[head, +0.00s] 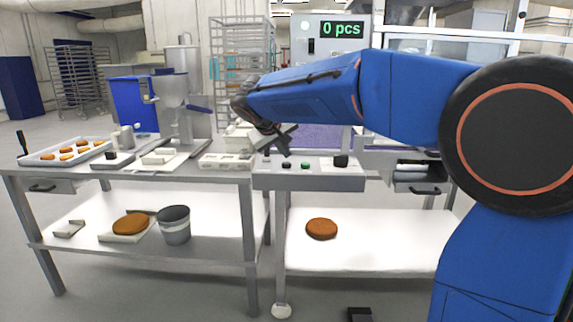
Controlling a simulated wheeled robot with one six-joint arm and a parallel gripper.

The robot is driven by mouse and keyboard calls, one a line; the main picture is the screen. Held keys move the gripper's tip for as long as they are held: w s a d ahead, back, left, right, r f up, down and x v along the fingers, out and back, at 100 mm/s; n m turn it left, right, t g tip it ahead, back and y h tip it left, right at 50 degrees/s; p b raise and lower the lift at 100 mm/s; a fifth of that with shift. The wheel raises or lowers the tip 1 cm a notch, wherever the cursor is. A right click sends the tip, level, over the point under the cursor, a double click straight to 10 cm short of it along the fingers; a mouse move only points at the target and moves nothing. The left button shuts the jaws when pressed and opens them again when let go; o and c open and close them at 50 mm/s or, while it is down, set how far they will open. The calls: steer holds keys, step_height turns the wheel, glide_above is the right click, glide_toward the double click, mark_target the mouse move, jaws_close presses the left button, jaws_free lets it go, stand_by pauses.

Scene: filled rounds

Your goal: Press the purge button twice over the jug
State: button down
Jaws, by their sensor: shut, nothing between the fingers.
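My gripper (286,151) is at the end of my blue arm, shut and empty. It points down just above the control panel (262,181) in the middle of the head view. The panel carries a green button (305,165), a dark button (287,165) to its left and a larger black knob (340,161) to its right. I cannot tell which of them is the purge button. I cannot make out a jug for sure. A grey bucket (174,232) stands on the lower shelf at the left. My arm hides part of the area behind the panel.
A steel hopper machine (180,92) stands on the left table, with a tray (38,157) of filled rounds at its far left. A display (342,30) reads "0 pcs". Brown rounds (321,228) lie on the lower shelves. Open floor lies in front of the tables.

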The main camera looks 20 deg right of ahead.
mark_target(285, 165)
steer(key=shift+f, duration=0.15)
stand_by(0.4)
steer(key=shift+f, duration=0.3)
steer(key=shift+f, duration=0.55)
stand_by(0.9)
stand_by(0.4)
steer(key=shift+r, duration=1)
steer(key=shift+r, duration=2.5)
